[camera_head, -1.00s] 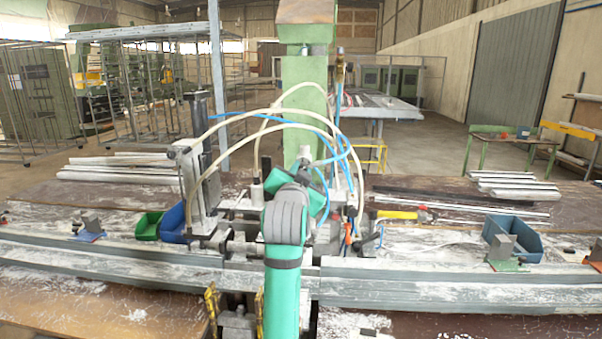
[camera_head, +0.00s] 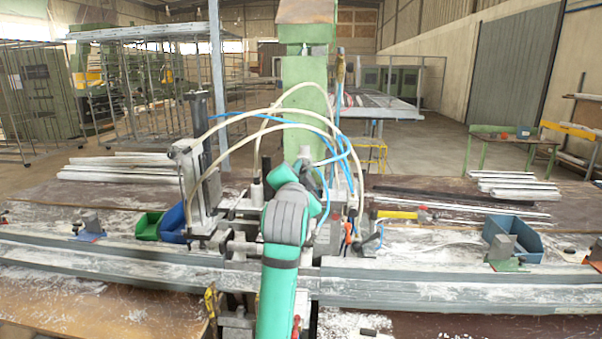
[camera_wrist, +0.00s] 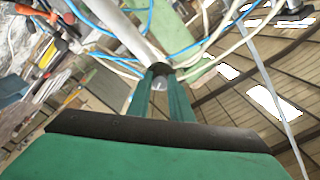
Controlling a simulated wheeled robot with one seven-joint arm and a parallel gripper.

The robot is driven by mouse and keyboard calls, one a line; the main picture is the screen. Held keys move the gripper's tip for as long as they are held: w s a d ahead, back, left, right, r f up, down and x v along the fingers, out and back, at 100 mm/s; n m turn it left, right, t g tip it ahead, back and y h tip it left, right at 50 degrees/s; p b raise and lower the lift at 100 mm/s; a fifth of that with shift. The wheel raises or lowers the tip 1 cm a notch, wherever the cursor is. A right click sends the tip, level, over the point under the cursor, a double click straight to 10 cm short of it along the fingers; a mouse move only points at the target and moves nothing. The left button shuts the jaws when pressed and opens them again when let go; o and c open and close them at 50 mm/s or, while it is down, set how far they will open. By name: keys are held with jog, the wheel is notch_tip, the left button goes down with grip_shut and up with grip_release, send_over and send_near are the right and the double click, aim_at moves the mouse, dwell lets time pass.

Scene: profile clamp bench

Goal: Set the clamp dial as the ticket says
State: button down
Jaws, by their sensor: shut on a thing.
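My gripper (camera_wrist: 161,75) shows in the wrist view, its two green fingers closed at their tips on a small dark round knob (camera_wrist: 159,67). The knob appears to be the clamp dial, at the end of a pale grey cylinder (camera_wrist: 121,33). Its markings and setting cannot be read. In the head view my forearm and wrist hide the gripper and the dial. The clamp machine (camera_head: 197,190) stands behind my arm on the bench, with a green column (camera_head: 303,105). I cannot make out a ticket.
Cream and blue hoses (camera_head: 262,118) arch around my wrist. A green bin (camera_head: 148,226) and a blue bin (camera_head: 173,224) stand left of the clamp; a blue-grey bin (camera_head: 527,247) stands at right. Long grey rails (camera_head: 420,283) cross the front.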

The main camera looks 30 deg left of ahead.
jog(key=c, duration=1.6)
grip_release()
jog(key=v, duration=1.1)
jog(key=shift+w, duration=0.1)
